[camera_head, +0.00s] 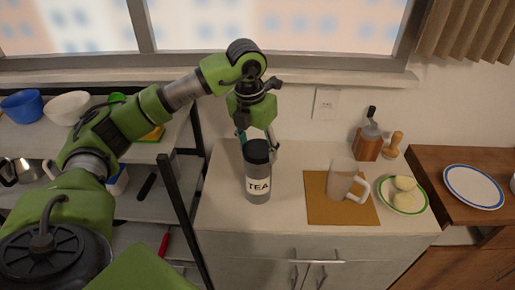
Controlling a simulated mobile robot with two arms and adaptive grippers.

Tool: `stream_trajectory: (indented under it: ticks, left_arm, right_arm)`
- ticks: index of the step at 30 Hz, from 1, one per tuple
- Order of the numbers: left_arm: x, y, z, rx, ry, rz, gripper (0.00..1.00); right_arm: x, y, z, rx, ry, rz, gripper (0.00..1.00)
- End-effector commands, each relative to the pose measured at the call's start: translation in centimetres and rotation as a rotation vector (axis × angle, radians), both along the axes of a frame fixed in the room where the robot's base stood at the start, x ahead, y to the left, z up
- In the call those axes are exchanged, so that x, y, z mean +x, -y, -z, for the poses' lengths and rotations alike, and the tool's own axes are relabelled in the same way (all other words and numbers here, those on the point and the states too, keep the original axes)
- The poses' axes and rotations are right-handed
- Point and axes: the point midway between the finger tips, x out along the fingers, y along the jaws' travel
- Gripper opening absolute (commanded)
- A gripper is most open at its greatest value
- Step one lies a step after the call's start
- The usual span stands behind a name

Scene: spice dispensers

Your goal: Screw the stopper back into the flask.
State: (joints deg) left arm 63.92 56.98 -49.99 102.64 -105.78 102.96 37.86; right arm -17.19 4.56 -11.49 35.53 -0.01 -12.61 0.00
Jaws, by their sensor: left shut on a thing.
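A grey flask (258,187) with a white TEA label stands upright on the white counter, left of its middle. A black stopper (257,151) is at the flask's mouth, in line with it. Whether its thread is engaged cannot be told from here. My left gripper (258,143) reaches down from above, its fingers on either side of the stopper and shut on it. The contact is partly hidden. My right gripper is not in view.
A shelf rack with bowls (68,107) stands left.

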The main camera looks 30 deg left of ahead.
Motion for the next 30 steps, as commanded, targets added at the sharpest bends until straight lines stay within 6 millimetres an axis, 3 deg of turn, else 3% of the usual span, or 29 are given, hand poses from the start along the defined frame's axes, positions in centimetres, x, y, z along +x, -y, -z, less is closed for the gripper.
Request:
stream_trajectory:
  ticks: [16, 30]
  left_arm:
    - [0.09, -0.11, 0.06, -0.002, 0.001, 0.662, 0.33]
    - [0.11, -0.12, 0.05, -0.002, 0.002, 0.752, 0.33]
  right_arm:
    - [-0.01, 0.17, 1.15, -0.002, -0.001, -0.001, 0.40]
    - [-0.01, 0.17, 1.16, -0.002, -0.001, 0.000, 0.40]
